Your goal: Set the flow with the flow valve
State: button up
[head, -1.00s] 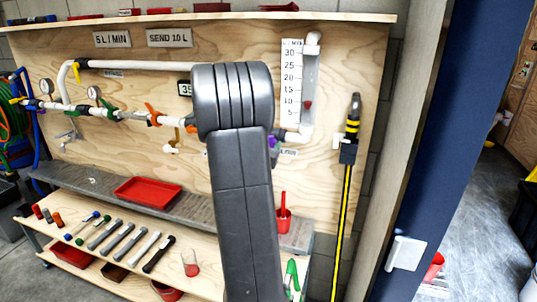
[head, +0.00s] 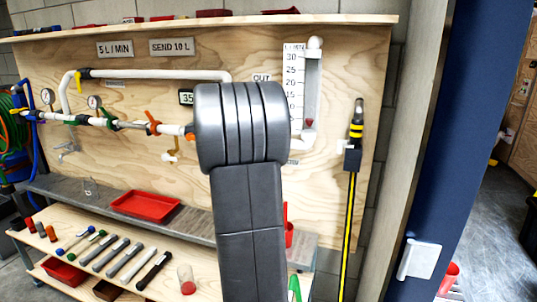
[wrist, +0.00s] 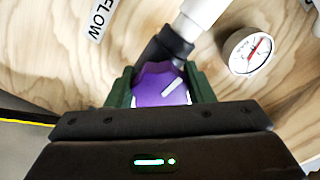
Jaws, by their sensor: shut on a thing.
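The flow valve's purple knob (wrist: 160,86) with a pale pointer mark sits between the green fingers of my gripper (wrist: 160,90) in the wrist view. My gripper is shut on it. A dark fitting (wrist: 166,46) and white pipe (wrist: 200,12) lead away above it. A FLOW label (wrist: 101,18) is at upper left. In the head view my arm hides the knob and gripper. The flow meter (head: 312,85) stands upright on the board, with its red float (head: 309,123) low, near the bottom marks. A sign (head: 115,48) reads 5 L/MIN.
A round gauge (wrist: 247,52) is close to the right of the knob. A SEND 10 L sign (head: 171,47) hangs on the board. A black-and-yellow pole (head: 350,200) stands right of the flow meter. A red tray (head: 146,206) sits on the grey shelf.

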dwell(0.5)
jog(key=o, duration=1)
jog(key=v, duration=1.4)
jog(key=shift+b, duration=0.3)
jog(key=x, duration=1.4)
jog(key=shift+p, duration=0.3)
